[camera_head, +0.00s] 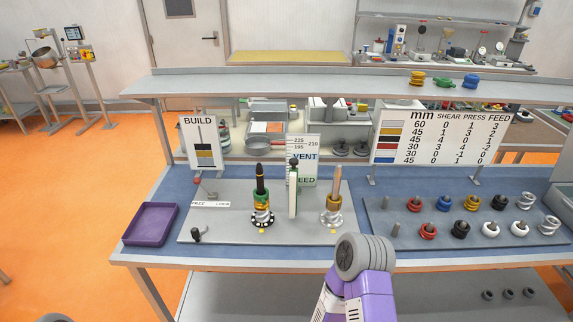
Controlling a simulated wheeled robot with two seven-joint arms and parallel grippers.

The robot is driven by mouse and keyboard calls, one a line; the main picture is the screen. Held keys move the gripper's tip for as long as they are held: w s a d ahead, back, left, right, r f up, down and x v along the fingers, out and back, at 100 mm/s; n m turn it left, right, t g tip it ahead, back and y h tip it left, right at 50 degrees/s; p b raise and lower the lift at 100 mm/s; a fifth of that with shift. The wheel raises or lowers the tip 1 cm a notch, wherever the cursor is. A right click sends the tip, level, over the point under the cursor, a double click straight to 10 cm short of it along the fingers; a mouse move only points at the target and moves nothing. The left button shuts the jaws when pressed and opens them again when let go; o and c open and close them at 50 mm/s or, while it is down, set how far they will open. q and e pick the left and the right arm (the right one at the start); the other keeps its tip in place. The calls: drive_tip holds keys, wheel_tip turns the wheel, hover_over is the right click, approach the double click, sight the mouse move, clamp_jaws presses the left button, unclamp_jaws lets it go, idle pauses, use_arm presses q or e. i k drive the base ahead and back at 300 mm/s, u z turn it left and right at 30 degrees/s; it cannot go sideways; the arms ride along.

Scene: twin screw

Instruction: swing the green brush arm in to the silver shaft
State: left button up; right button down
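I cannot tell for sure that this is the silver shaft. The shaft on the left (260,180) is black, with green, yellow and silver pieces stacked around it. The green piece stands apart from both shafts. A purple and grey link of my arm shows at the bottom centre. Neither gripper is visible.
The grey plate (215,228) carries a small lever (197,234) at the front left. A purple tray (152,222) lies left of it. A board with several coloured screw pieces (400,243) lies to the right. Sign boards (437,138) stand behind.

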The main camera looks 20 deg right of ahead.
sight(292, 162)
drive_tip(key=k, duration=1.1)
drive_tip(key=z, duration=0.45)
drive_tip(key=i, duration=1.65)
drive_tip(key=u, duration=0.8)
